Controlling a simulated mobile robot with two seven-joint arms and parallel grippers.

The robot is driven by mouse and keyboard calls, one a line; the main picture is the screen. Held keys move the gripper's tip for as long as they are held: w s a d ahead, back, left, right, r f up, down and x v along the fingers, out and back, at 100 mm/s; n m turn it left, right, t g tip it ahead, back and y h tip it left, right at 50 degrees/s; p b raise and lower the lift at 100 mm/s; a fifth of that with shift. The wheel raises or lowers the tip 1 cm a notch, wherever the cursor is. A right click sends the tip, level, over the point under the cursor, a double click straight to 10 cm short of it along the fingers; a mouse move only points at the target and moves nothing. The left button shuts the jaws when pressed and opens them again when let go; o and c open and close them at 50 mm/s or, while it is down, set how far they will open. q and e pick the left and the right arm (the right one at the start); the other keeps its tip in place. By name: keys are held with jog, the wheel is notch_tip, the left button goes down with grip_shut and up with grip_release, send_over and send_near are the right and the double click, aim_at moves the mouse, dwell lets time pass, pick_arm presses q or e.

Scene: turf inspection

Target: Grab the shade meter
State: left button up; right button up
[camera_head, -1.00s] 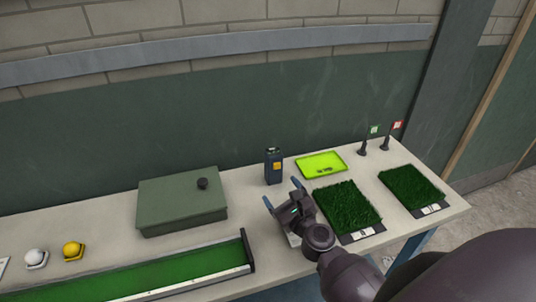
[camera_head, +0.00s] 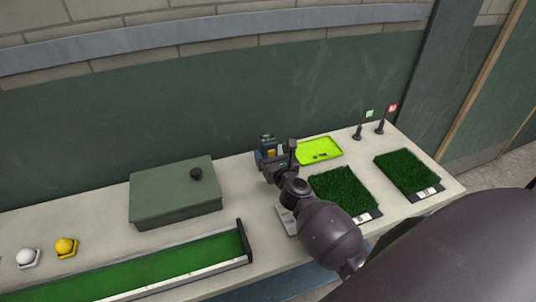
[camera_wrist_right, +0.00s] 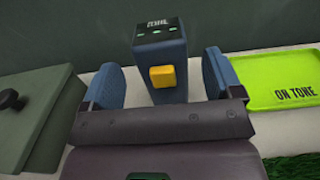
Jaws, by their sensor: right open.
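The shade meter (camera_head: 267,145) is a dark blue upright box with a yellow button and a dark top. It stands on the table between the green box and the lime tray. In the right wrist view the meter (camera_wrist_right: 160,65) is upright between the two blue finger pads, with a gap on each side. My right gripper (camera_head: 274,158) is open around the meter and partly hides it in the head view. The right gripper (camera_wrist_right: 163,88) also shows in the wrist view. My left gripper is not in view.
The lime tray (camera_head: 330,144) is close to the right of the meter. A green lidded box (camera_head: 170,200) is to the left. Turf samples (camera_head: 345,190) lie at right, with small flags behind. A green track (camera_head: 160,268) runs along the front left, near white and yellow balls.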

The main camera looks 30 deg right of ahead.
jog(key=shift+x, duration=2.1)
jog(key=c, duration=1.1)
